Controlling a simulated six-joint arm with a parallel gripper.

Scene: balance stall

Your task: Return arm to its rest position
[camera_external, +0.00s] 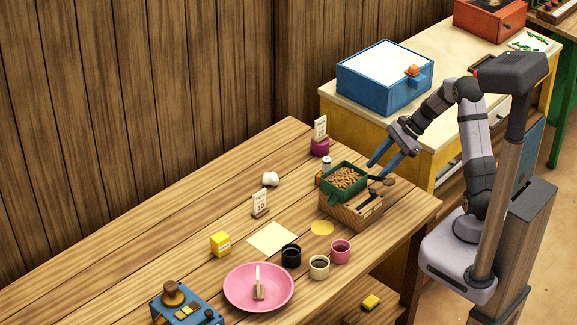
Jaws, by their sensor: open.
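My gripper (379,172) has two blue fingers and is open. It points down and left, above the right end of the wooden table and close to the green tray's right side. I see nothing between its fingers. The green tray (334,196) holds brown pieces and sits on a wooden box-like base (350,215).
A blue box (367,90) with a white top stands on the counter behind my gripper. On the table (180,225) are a pink plate (238,295), several cups, a yellow block (220,243), cards and a blue device (190,305). The table's left back part is clear.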

